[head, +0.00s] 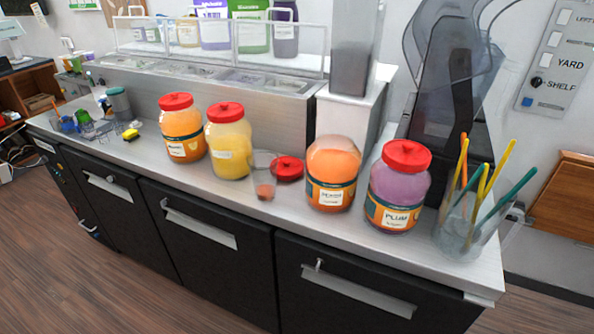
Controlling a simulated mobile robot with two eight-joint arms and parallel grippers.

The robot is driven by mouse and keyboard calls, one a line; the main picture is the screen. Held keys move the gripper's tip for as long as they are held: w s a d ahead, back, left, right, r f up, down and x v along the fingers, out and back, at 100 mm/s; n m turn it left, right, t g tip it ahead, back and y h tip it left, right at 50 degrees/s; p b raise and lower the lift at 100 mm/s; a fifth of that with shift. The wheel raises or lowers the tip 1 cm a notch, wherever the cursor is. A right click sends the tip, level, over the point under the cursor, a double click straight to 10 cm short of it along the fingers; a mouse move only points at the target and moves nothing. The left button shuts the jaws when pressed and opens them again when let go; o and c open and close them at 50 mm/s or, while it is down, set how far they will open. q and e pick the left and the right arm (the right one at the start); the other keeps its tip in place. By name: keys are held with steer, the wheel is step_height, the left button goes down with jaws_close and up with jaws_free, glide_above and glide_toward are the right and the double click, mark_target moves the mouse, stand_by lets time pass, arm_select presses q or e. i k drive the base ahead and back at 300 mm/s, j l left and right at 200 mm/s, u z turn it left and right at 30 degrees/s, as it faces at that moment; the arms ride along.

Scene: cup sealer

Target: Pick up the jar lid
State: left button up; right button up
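A red jar lid (289,168) lies on the steel counter, just behind and right of a clear cup (264,178). The cup hides part of its left side. The jar to its right (332,175), with orange contents, has no lid on it. Three other jars wear red lids: an orange one (183,130), a yellow one (229,143) and a purple one labelled plum (397,190). Neither of my grippers is in the head view.
A glass with several coloured sticks (467,222) stands at the counter's right end. A grey machine (444,85) and a steel bin row (225,85) rise behind the jars. The counter's front strip (215,187) is clear. Small items (85,122) crowd the left end.

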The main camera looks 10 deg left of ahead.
mark_target(290, 168)
steer(key=i+j+z, duration=0.1)
steer(key=i+j, duration=0.6)
steer(key=j, duration=0.25)
steer(key=l+z, duration=0.05)
